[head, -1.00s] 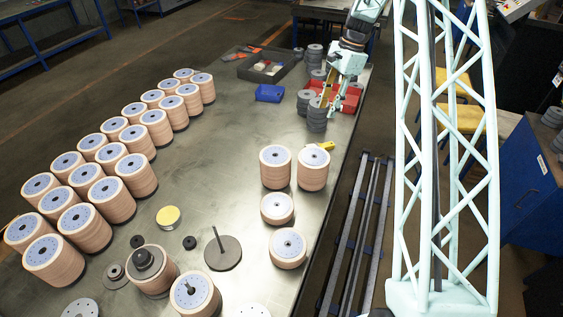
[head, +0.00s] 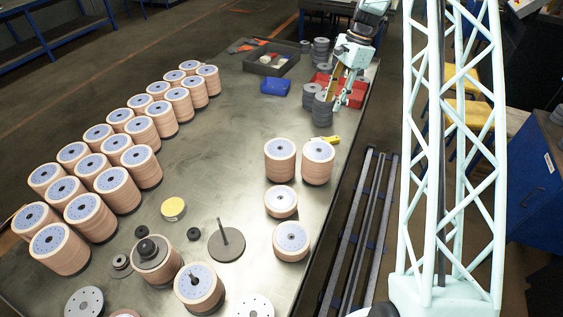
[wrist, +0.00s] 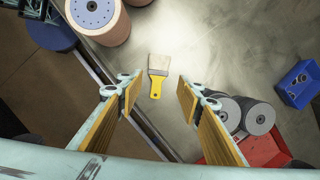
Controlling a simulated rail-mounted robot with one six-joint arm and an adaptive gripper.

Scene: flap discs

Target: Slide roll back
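Rolls of pinkish flap discs with blue-grey tops stand on the metal table. Many form a long block (head: 120,185) at the left. Two taller rolls (head: 280,160) (head: 318,162) stand side by side at the right edge, with two shorter ones (head: 281,202) (head: 291,241) nearer. My gripper (head: 341,98) is near the table's far right, above or beside a stack of grey discs (head: 322,110); the exact gap is unclear. In the wrist view my gripper (wrist: 158,96) is open and empty, its wood-coloured pads apart. A roll (wrist: 97,15) shows at the wrist view's upper left.
A yellow-handled brush (wrist: 156,80) lies on the table below the gripper. A blue bin (head: 275,87), a red tray (head: 358,93) and a dark tray (head: 268,65) sit at the far end. A disc with an upright pin (head: 226,246) stands nearer. The table's middle is clear.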

